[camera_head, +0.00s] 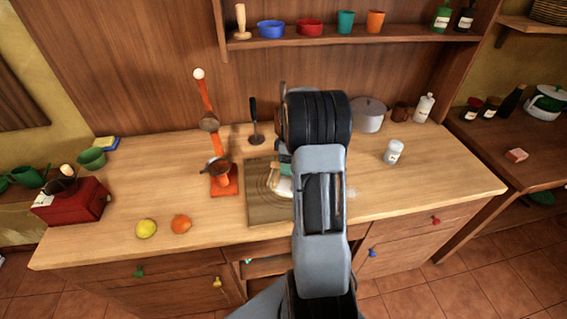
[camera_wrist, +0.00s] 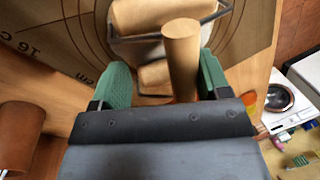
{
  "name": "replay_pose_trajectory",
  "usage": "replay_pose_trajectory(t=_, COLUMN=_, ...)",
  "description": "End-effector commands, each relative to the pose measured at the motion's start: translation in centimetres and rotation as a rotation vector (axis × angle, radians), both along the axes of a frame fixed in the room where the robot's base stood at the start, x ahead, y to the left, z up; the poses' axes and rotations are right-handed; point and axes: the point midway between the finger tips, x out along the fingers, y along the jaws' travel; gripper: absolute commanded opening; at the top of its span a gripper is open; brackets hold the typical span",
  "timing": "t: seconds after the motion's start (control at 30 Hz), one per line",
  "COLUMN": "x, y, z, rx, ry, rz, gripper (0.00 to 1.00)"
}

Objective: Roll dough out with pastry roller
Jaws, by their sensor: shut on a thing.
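The pastry roller (camera_wrist: 181,60) has a pale wooden handle, a thin metal frame, and a large and a small wooden roller. My gripper (camera_wrist: 163,66), with green fingers, is shut on its handle, which sits nearer the right finger. White dough (camera_wrist: 140,52) lies under the roller's frame, partly hidden by it; a white edge of it shows in the head view (camera_head: 283,187). The dough is on a board (camera_wrist: 40,22) with printed rings and numbers, seen on the counter (camera_head: 265,212) in the head view. There my arm hides most of the roller and the gripper.
An orange stand (camera_head: 223,181) is left of the board. A lemon (camera_head: 146,228) and an orange (camera_head: 181,224) lie near the front edge. A white-lidded jar (camera_head: 393,152) and a grey pot (camera_head: 368,116) stand to the right. The counter's right front is clear.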

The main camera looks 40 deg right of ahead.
Motion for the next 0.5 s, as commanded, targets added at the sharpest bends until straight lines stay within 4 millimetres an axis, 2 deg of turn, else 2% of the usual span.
replay_pose_trajectory(t=0.5, x=-2.3, y=-1.9, z=-0.2, rx=0.004, ry=0.005, rz=-0.002, gripper=0.41)
